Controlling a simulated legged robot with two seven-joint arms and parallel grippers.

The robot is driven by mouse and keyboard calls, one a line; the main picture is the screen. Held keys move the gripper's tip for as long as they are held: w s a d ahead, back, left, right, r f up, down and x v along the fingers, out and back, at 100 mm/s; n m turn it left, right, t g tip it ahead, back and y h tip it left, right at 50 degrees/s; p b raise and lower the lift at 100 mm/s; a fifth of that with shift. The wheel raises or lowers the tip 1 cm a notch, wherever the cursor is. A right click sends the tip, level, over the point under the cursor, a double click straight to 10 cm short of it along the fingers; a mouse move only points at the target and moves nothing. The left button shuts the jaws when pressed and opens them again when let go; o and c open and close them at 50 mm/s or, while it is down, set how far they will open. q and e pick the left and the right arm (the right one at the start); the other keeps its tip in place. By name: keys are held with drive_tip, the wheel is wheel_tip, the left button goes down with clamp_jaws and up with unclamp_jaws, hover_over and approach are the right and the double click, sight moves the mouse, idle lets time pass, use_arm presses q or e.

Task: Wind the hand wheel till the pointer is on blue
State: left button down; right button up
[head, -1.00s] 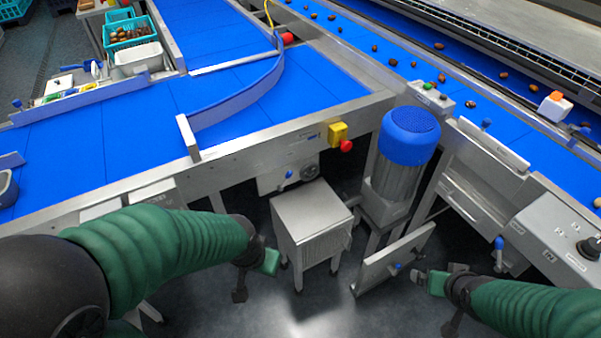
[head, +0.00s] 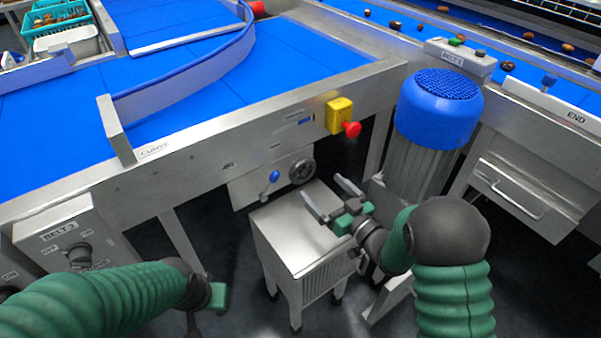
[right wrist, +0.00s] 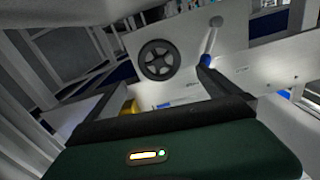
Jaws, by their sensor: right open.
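The hand wheel (head: 302,171) is a small dark spoked wheel on a metal plate (head: 243,189) under the curved belt's edge. It also shows face-on in the right wrist view (right wrist: 160,60). A blue-knobbed lever (head: 273,177) is beside it. I cannot make out a pointer or a blue mark for it. My right gripper (head: 328,193) is open and empty, above the steel cabinet and a little in front of and below the wheel, not touching it. My left gripper (head: 207,308) is low at the left; its jaws are unclear.
The steel cabinet (head: 290,232) stands just below the wheel. A blue-capped motor (head: 437,108) is close at the right. A yellow box with a red button (head: 340,116) is above on the frame. A switch box (head: 70,247) is at the left.

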sight(305, 172)
drive_tip(key=b+x, duration=0.2)
drive_tip(key=x, duration=0.7)
drive_tip(key=shift+f, duration=0.15)
drive_tip(key=shift+w+a+b, duration=0.15)
drive_tip(key=shift+w+b, duration=0.15)
drive_tip(key=shift+a, duration=0.1)
drive_tip(key=c, duration=1.3)
drive_tip(key=shift+c, duration=0.2)
drive_tip(key=shift+n, duration=0.3)
